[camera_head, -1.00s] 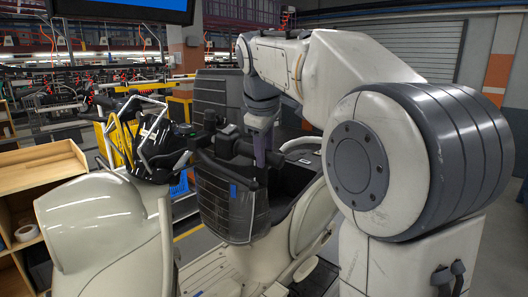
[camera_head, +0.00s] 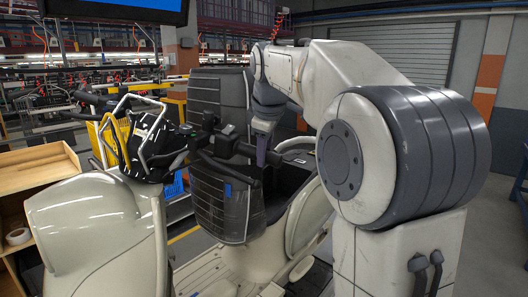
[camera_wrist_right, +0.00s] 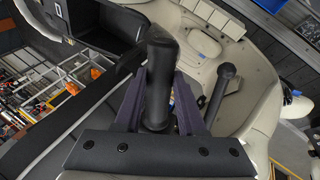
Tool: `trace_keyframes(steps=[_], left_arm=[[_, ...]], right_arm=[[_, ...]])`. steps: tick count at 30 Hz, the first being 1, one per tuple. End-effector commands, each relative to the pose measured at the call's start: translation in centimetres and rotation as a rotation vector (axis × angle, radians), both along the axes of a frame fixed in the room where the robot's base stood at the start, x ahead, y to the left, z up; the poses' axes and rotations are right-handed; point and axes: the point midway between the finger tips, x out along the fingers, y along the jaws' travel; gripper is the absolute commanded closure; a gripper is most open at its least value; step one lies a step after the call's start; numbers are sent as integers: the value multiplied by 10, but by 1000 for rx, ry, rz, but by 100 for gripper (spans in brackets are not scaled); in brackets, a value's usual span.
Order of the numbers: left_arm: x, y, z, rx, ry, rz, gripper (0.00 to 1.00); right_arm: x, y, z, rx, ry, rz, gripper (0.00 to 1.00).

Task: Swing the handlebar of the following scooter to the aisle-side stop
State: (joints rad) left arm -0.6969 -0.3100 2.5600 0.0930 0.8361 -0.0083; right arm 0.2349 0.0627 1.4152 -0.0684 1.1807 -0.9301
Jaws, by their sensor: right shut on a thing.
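The scooter with the wrapped dark front shield (camera_head: 222,205) has a cream body and stands in the middle of the head view. Its black handlebar (camera_head: 222,150) crosses above the shield. My right gripper (camera_head: 262,150) reaches down to the handlebar's right end, its fingers partly hidden by the bar. In the right wrist view, the right gripper (camera_wrist_right: 160,108) is shut around a black handlebar grip (camera_wrist_right: 160,70), one finger on each side. A thinner black lever with a round end (camera_wrist_right: 225,80) stands beside it, apart from the fingers. My left gripper is not in view.
A wooden shelf (camera_head: 40,175) is at the far left. My right arm fills much of the right side.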

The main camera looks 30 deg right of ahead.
Motion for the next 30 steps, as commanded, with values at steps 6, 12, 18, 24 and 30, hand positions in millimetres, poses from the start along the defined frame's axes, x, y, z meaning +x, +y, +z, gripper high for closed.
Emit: trace_keyframes(steps=[6, 12, 18, 24, 30], left_arm=[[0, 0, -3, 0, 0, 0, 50], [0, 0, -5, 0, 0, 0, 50], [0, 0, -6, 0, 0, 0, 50], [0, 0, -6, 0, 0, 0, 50], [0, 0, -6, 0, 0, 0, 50]], right_arm=[[8, -8, -8, 8, -11, 31, 100], [17, -16, -14, 17, -31, 73, 100], [24, -22, -17, 20, -48, 103, 100], [25, -22, -17, 20, -50, 108, 100], [26, -23, -18, 22, -51, 111, 100]])
